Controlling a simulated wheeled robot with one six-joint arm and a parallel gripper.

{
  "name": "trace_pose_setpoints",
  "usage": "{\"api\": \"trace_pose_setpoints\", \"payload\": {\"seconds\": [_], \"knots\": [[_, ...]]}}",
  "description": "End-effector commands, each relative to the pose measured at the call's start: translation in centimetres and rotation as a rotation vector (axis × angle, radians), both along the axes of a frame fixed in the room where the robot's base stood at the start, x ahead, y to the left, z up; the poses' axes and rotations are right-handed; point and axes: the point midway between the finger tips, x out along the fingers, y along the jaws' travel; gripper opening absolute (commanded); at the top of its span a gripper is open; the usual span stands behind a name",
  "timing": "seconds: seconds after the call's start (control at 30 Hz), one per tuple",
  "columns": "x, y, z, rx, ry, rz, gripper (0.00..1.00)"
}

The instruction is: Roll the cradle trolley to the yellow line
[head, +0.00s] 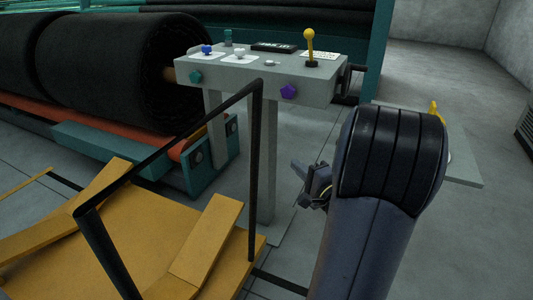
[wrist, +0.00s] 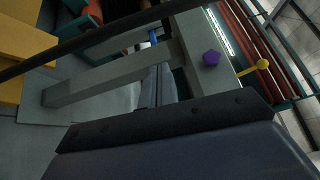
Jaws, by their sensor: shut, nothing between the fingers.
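The cradle trolley (head: 140,240) is a low orange-yellow deck with sloped wedge blocks, at the lower left of the head view. Its black push handle (head: 175,150) stands up as a bent bar on the near side; a dark bar, likely this handle, crosses the top left of the wrist view (wrist: 90,40). My gripper (head: 300,182) is right of the handle's upright, apart from it. Its fingers are together and empty in the wrist view (wrist: 157,88). A thin yellow strip (head: 25,186) shows on the floor beyond the deck; I cannot tell if it is the yellow line.
A grey control stand (head: 268,160) with a yellow-knobbed lever (head: 309,45) and a purple knob (head: 288,92) rises just beyond the handle. Large black rolls (head: 115,70) lie on a teal and orange machine behind. Open floor (head: 450,235) lies at the right.

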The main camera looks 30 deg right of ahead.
Motion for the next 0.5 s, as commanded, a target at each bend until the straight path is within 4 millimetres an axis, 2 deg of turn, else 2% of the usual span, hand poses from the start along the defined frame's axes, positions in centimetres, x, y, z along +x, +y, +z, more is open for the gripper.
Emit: {"api": "trace_pose_setpoints", "payload": {"seconds": [0.33, 0.5], "knots": [[7.4, 0.2, 0.0, -0.003, -0.001, 0.006, 0.0], [9.1, 1.8, 0.2, -0.002, 0.0, 0.004, 0.0]]}}
